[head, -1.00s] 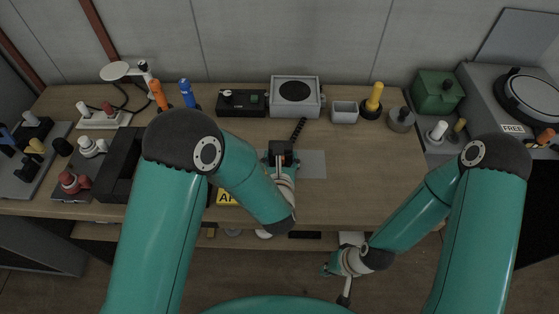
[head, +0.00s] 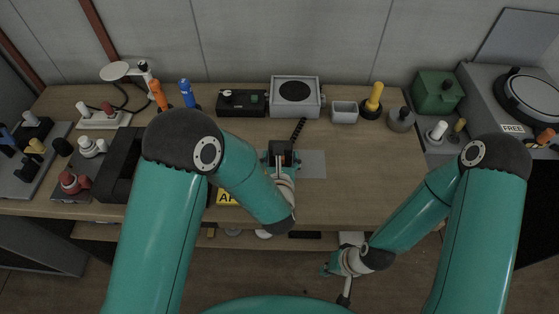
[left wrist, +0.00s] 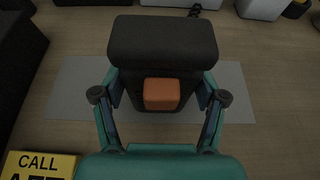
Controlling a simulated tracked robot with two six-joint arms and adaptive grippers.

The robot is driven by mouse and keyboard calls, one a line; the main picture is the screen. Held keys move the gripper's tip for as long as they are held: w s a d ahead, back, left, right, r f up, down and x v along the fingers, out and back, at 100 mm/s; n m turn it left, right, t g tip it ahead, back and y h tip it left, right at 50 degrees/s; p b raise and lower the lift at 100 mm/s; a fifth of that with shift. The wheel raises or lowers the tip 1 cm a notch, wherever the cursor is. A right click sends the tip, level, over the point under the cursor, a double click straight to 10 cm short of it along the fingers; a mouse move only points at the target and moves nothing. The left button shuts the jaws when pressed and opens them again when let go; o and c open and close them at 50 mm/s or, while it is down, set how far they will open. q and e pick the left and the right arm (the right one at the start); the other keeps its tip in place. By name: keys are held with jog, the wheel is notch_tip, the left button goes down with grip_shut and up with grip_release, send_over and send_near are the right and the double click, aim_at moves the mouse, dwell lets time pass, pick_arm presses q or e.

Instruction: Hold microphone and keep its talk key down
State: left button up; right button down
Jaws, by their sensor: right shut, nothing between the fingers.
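The black microphone (head: 281,147) is at the middle of the desk, over a grey mat (head: 313,164), with a dark coiled cord (head: 298,130) running behind it. In the left wrist view the microphone (left wrist: 162,40) shows its wide black end and an orange talk key (left wrist: 162,94) facing the camera. My left gripper (left wrist: 160,100) has a finger on each side of the microphone body and appears shut on it. No finger covers the key; whether it is pressed in, I cannot tell. My right gripper (head: 329,269) is shut and empty, low in front of the desk edge.
A yellow call sign (left wrist: 38,165) lies at the near left. The desk right of the mat is clear.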

pick_arm(q)
jog(key=shift+o, duration=1.1)
jog(key=v, duration=1.2)
